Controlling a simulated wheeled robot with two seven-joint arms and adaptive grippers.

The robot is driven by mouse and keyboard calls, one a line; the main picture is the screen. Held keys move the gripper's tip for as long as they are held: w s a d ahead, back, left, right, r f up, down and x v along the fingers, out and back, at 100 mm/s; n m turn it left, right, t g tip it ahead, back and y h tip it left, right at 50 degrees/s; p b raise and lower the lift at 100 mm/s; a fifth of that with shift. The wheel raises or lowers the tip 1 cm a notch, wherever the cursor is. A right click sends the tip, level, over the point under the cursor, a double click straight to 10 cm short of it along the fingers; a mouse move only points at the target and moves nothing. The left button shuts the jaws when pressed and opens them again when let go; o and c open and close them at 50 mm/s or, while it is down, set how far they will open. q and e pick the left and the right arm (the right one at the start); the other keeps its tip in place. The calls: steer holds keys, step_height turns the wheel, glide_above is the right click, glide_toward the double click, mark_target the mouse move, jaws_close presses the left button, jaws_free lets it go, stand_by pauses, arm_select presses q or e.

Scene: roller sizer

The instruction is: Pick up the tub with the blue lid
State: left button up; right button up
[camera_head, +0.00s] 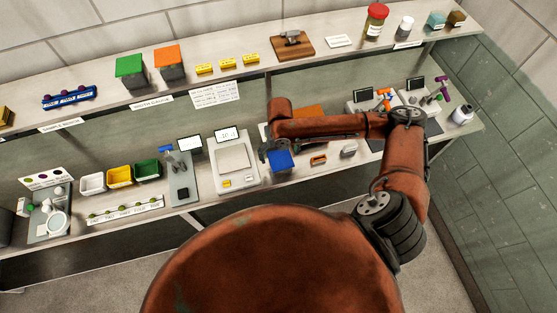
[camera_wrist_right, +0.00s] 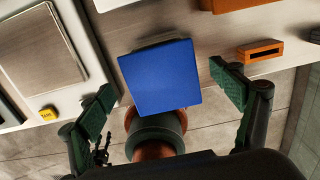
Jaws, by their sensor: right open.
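The tub with the blue lid (camera_head: 281,160) stands near the front edge of the lower shelf, right of a scale. In the right wrist view its blue square lid (camera_wrist_right: 160,76) faces the camera and hides most of its body. My right gripper (camera_head: 267,150) is at the tub's upper left in the head view. In the wrist view my right gripper (camera_wrist_right: 163,84) is open and empty, its green-padded fingers apart on either side of the lid. I cannot tell how far the fingers are above it. My left gripper is not in view.
A scale (camera_head: 236,165) with a yellow block stands left of the tub. An orange slotted block (camera_wrist_right: 260,51) lies to its right. A green-lidded tub (camera_head: 130,67) and an orange-lidded tub (camera_head: 168,60) stand on the upper shelf. The lower shelf's front edge is close to the tub.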

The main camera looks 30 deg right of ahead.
steer(key=shift+s+f, duration=0.3)
steer(key=shift+f, duration=0.2)
step_height(320, 180, down, 4)
steer(key=shift+s+f+p, duration=0.1)
steer(key=shift+f+p, duration=0.1)
steer(key=shift+p, duration=0.2)
steer(key=shift+f, duration=0.4)
steer(key=c, duration=0.3)
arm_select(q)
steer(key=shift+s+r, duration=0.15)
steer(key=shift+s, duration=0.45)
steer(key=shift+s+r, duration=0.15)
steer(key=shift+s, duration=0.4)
arm_select(e)
steer(key=c, duration=1.2)
